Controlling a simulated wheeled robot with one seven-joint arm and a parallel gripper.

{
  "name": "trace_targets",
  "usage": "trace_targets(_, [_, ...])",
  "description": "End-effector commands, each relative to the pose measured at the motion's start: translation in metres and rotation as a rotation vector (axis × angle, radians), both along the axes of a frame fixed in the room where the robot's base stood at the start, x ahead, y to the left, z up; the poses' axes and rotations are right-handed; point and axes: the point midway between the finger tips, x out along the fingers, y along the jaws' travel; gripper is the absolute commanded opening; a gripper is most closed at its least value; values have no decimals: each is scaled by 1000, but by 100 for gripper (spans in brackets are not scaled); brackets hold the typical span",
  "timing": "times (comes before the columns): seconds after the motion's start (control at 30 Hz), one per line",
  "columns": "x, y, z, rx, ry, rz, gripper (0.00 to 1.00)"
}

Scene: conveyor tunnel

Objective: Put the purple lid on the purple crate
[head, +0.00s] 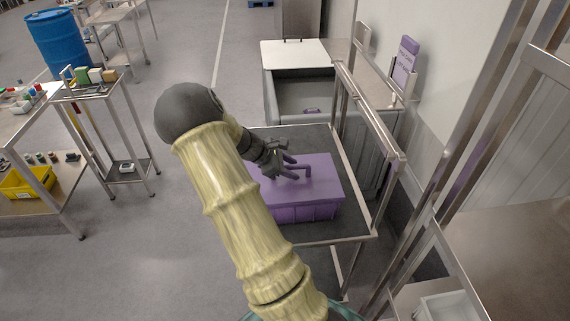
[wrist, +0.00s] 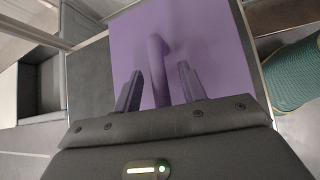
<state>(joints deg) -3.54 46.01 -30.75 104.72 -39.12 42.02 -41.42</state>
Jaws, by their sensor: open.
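The purple lid (head: 325,178) lies flat on top of the purple crate (head: 308,212), covering it; I see no clear gap between them. The crate stands on a dark grey surface inside a metal frame. The lid (wrist: 215,50) fills much of the wrist view, with its raised purple handle (wrist: 157,62) in the middle. My gripper (head: 287,167) is just above the lid at the handle. It is open, with one finger on each side of the handle in the wrist view. Whether the fingers touch the handle cannot be told. My arm hides the crate's left part.
A grey bin (head: 300,92) behind the frame holds a small purple thing (head: 312,110). Metal rails (head: 372,130) stand close on the right. A purple card (head: 405,62) hangs in a wall holder. A blue barrel (head: 55,42) and work tables stand left; the floor between is clear.

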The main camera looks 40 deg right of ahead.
Motion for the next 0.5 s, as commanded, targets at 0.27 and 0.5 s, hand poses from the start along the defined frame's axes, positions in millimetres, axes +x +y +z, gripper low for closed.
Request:
trace_targets(0.27, [8,19,18,0,-4,3,41])
trace_targets(0.5, [21,51,50,0,-5,3,41])
